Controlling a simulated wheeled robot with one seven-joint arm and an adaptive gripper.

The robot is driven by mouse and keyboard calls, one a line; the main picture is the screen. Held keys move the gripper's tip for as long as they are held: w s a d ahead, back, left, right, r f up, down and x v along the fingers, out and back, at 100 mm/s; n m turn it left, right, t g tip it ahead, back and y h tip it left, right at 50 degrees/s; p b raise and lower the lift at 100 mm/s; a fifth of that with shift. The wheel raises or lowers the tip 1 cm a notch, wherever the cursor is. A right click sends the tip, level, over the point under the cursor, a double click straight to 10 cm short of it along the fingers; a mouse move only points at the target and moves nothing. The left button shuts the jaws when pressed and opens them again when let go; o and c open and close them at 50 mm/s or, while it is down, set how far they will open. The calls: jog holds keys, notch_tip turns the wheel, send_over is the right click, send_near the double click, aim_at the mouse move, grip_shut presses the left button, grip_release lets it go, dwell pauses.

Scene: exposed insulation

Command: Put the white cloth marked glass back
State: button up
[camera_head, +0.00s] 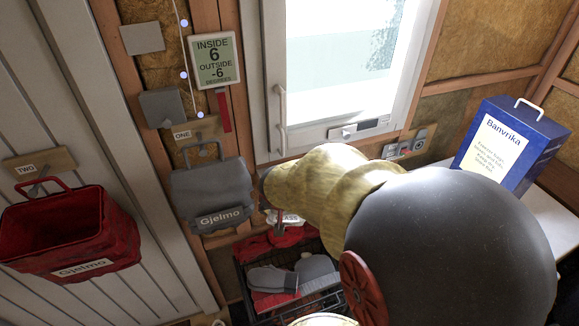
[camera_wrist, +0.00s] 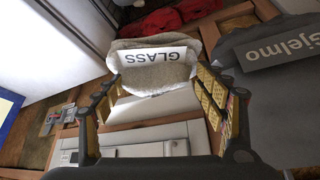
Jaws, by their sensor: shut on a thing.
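The white cloth marked GLASS (camera_wrist: 157,78) is between the fingertips of my gripper (camera_wrist: 160,72) in the wrist view. Its label reads upside down there. My gripper is shut on it. In the head view a small part of the cloth with its label (camera_head: 287,219) shows past the end of my arm, right of the grey Gjelmo bag and above the dark crate (camera_head: 240,277). My arm hides most of the gripper and cloth in the head view.
The grey Gjelmo bag (camera_head: 212,190) hangs on the wall close to the cloth. A red Gjelmo basket (camera_head: 72,232) hangs at left. The crate holds red and grey cloth items (camera_head: 290,277). A blue Banvrika box (camera_head: 510,145) stands at right. A window (camera_head: 340,70) is behind.

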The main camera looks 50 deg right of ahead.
jog(key=w+d+p, duration=0.1)
jog(key=w+d, duration=0.2)
jog(key=d, duration=0.1)
jog(key=w+d+p, duration=0.1)
jog(key=w+d, duration=0.2)
jog(key=d, duration=0.1)
jog(key=w+d+p, duration=0.1)
jog(key=w+d, duration=0.2)
jog(key=d, duration=0.1)
jog(key=shift+w, duration=0.2)
jog(key=w+d, duration=0.2)
jog(key=shift+w+d+p, duration=0.1)
jog(key=shift+d+p, duration=0.25)
jog(key=shift+f, duration=0.65)
jog(key=shift+a+f, duration=0.1)
jog(key=shift+f, duration=0.05)
jog(key=o, duration=1)
jog(key=shift+o, duration=0.2)
